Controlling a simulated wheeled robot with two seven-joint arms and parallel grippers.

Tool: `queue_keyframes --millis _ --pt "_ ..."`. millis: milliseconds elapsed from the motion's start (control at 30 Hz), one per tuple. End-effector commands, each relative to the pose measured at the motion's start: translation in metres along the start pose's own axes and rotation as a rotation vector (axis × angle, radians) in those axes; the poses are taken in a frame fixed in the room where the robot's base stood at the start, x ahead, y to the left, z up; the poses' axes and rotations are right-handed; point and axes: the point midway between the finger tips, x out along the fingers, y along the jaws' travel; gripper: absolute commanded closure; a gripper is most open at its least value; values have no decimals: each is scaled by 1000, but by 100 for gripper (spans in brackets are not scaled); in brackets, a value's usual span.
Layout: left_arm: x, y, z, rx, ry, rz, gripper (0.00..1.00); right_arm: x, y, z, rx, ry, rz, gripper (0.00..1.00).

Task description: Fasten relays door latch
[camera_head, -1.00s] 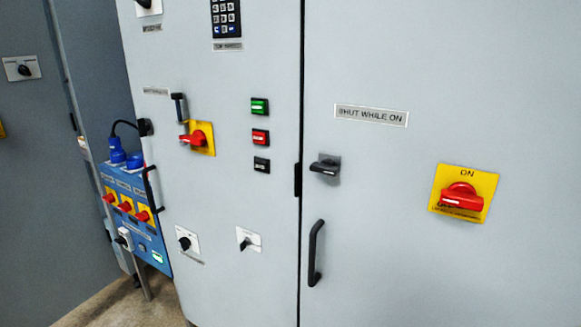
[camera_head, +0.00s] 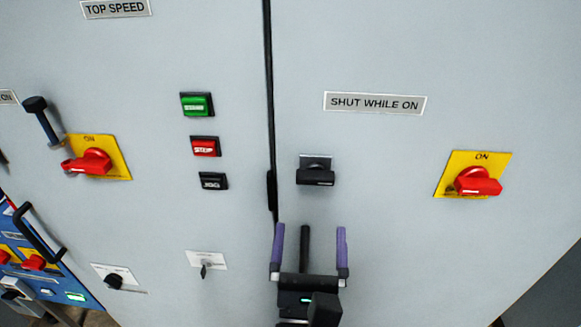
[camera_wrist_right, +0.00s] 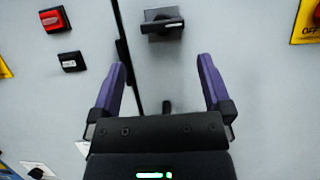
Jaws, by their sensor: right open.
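The black door latch (camera_head: 316,172) sits on the grey cabinet door (camera_head: 400,265), under the "SHUT WHILE ON" label (camera_head: 375,103). Its handle lies about level, and it also shows in the right wrist view (camera_wrist_right: 162,24), beyond the fingertips. My right gripper (camera_head: 310,232) is open and empty, with purple fingers pointing up, below the latch. The black door handle (camera_head: 305,245) shows between its fingers, its lower part hidden by the gripper. I cannot tell whether the fingers touch it. My left gripper is out of view.
A red rotary switch (camera_head: 478,182) on a yellow plate is right of the latch. Left of the door seam (camera_head: 270,130) are green (camera_head: 196,105), red (camera_head: 205,147) and black (camera_head: 212,181) buttons, and another red switch (camera_head: 90,162). A blue panel (camera_head: 35,262) stands at lower left.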

Motion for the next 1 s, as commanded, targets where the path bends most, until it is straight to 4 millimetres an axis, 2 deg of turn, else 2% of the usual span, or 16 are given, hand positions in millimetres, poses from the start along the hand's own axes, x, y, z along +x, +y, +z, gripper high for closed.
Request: queue_keyframes --millis 100,300,433,667,1000 --pt "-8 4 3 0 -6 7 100 31 0 3 -5 -5 -1 0" --pt "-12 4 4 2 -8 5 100 68 0 1 -8 -3 2 0" --pt "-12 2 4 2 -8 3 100 77 0 0 -9 -2 2 0" --pt "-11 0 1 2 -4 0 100 78 0 -1 -10 -1 2 2" --pt "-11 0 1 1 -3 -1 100 77 0 -1 -11 -1 2 74"
